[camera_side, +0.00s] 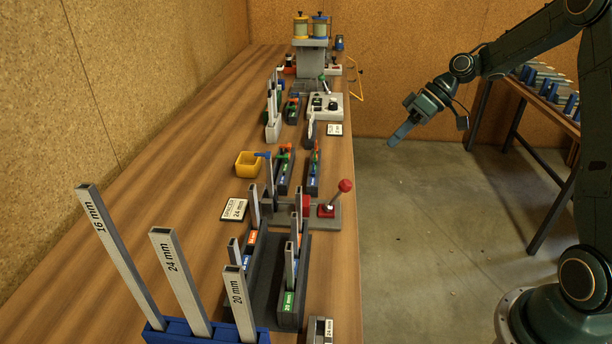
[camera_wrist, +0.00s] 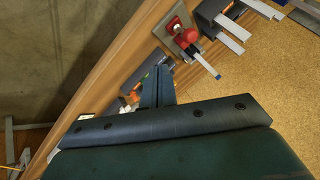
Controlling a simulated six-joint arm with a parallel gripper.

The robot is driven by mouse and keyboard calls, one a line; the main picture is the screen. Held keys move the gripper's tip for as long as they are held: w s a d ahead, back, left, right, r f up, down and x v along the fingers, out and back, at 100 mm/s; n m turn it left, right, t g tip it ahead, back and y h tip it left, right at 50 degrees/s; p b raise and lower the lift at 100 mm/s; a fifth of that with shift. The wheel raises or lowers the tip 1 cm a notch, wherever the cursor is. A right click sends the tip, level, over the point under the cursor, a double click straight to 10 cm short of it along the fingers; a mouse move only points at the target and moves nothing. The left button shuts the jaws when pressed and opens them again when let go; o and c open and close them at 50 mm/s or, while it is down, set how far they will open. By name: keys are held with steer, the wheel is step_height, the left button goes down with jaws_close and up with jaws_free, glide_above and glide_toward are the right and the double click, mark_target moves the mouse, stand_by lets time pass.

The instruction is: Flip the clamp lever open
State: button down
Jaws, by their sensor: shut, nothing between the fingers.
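The clamp lever (camera_side: 338,195) has a red ball knob on a thin grey rod. It leans up and to the right from its grey base plate (camera_side: 327,224), at the table's right edge in the side view. A red block (camera_side: 303,205) sits beside it. My gripper (camera_side: 392,144) is shut and empty, pointing down-left above the floor, off the table and clear of the lever. In the wrist view its fingers (camera_wrist: 157,84) are together below the knob.
The wooden table (camera_side: 180,130) holds dark fixtures, upright grey bars and a yellow bin (camera_side: 248,165). A blue stand (camera_side: 200,331) with tall labelled bars is in front. A second table (camera_side: 548,110) stands at the right. The space around my gripper is free.

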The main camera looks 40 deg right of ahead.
glide_toward(338, 195)
steer(key=w+d+f, duration=0.3)
steer(key=d+f, duration=0.1)
steer(key=shift+s+a+r, duration=0.1)
steer(key=shift+s+a, duration=0.1)
steer(key=shift+a, duration=0.8)
steer(key=shift+s+a, duration=0.2)
steer(key=shift+a, duration=0.8)
steer(key=shift+r, duration=0.1)
steer(key=shift+w+a+r, duration=0.1)
steer(key=shift+w+a, duration=0.1)
